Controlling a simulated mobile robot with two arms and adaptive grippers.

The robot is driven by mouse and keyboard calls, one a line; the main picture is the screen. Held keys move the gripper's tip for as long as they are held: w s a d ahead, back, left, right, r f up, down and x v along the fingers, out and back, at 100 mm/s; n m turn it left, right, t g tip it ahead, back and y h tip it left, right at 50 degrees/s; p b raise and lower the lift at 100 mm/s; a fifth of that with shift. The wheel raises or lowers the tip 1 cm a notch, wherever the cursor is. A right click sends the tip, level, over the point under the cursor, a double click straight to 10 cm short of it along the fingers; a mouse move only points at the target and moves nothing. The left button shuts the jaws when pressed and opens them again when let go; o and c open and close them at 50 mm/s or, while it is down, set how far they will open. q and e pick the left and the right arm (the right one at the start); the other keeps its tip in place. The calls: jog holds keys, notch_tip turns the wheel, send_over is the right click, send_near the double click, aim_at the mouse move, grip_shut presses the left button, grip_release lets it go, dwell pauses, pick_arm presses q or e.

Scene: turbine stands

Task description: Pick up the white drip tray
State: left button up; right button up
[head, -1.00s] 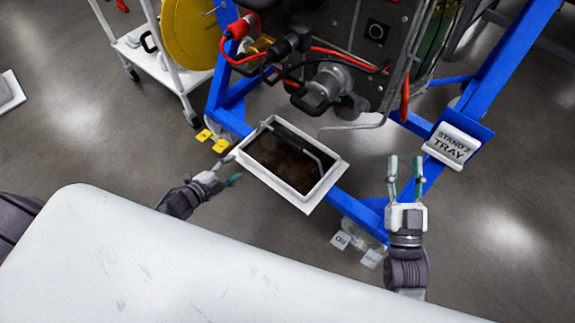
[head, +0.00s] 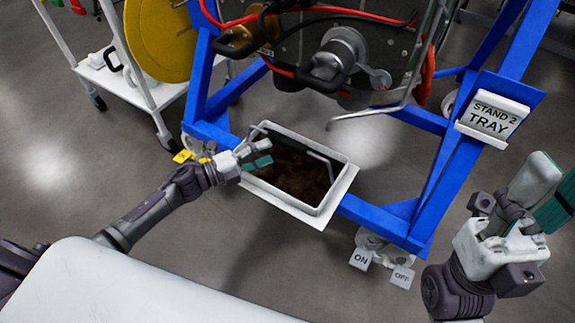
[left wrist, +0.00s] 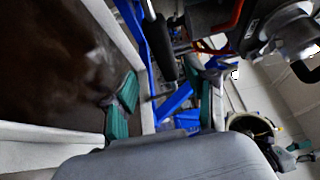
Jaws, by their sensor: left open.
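The white drip tray (head: 335,190) is rectangular, holds dark brown liquid, and sits low at the front of the blue stand, below the machine. My left gripper (head: 257,148) is open at the tray's left end, one finger over the inside and the other beyond the rim. In the left wrist view, the tray's white wall (left wrist: 98,18) runs up between the spread fingers (left wrist: 165,100). The fingers look apart from the wall, though exact contact is hard to judge. My right gripper (head: 545,195) is at the right edge, open and empty, away from the tray.
A metal pipe (head: 370,112) and hoses hang above. A "STAND 2 TRAY" sign (head: 492,117) is at right. A white cart (head: 125,85) stands at left. Floor in front is clear.

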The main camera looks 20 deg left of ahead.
aim_at(282, 145)
pick_arm(q)
jog(key=x, duration=0.2)
jog(key=b+x, duration=0.1)
jog(key=x, duration=0.1)
jog(key=b+x, duration=0.1)
jog(key=x, duration=0.2)
jog(key=shift+d+r, duration=0.15)
jog(key=shift+r, duration=0.15)
grip_shut()
